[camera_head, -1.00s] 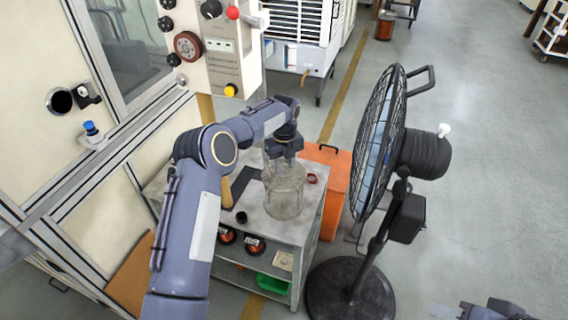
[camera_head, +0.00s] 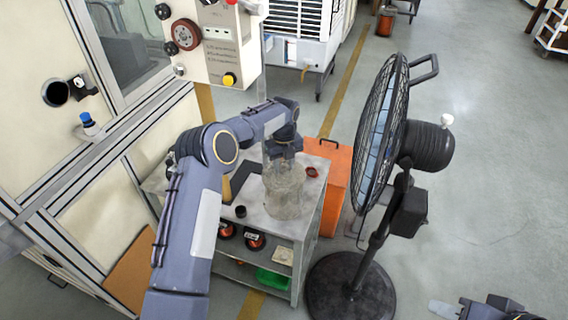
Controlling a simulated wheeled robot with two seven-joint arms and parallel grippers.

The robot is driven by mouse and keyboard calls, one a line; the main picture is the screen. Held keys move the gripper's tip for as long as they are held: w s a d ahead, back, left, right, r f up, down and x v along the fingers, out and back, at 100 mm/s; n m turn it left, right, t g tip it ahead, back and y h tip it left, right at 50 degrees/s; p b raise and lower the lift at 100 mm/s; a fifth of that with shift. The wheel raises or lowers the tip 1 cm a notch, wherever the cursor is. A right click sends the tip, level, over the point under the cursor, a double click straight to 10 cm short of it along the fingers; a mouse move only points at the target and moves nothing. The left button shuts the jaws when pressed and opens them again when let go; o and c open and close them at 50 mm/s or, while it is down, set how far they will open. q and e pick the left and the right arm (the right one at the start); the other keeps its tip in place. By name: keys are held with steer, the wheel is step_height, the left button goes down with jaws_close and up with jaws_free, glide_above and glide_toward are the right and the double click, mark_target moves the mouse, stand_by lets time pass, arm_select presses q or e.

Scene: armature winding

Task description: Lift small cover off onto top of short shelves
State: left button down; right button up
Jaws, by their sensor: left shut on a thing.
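The small cover (camera_head: 284,195) is a clear, see-through jar-like dome. It appears upright at the right part of the top of the short shelves (camera_head: 262,222), near the front edge. I cannot tell whether its base touches the surface. My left gripper (camera_head: 283,153) points down and is shut on the cover's top, with the arm reaching in from the left. The gripper's fingertips are small in this view. Part of my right gripper (camera_head: 490,309) shows at the bottom right edge, far from the shelves, and its fingers are unclear.
A dark cup (camera_head: 240,211), a red ring (camera_head: 312,172) and a dark flat piece (camera_head: 243,184) lie on the shelf top. Spools and a green tray (camera_head: 272,280) sit below. A black standing fan (camera_head: 381,150) and an orange bin (camera_head: 338,185) stand close on the right.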

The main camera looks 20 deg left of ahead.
arm_select(q)
steer(key=c, duration=0.8)
jaws_free()
steer(key=shift+c, duration=0.2)
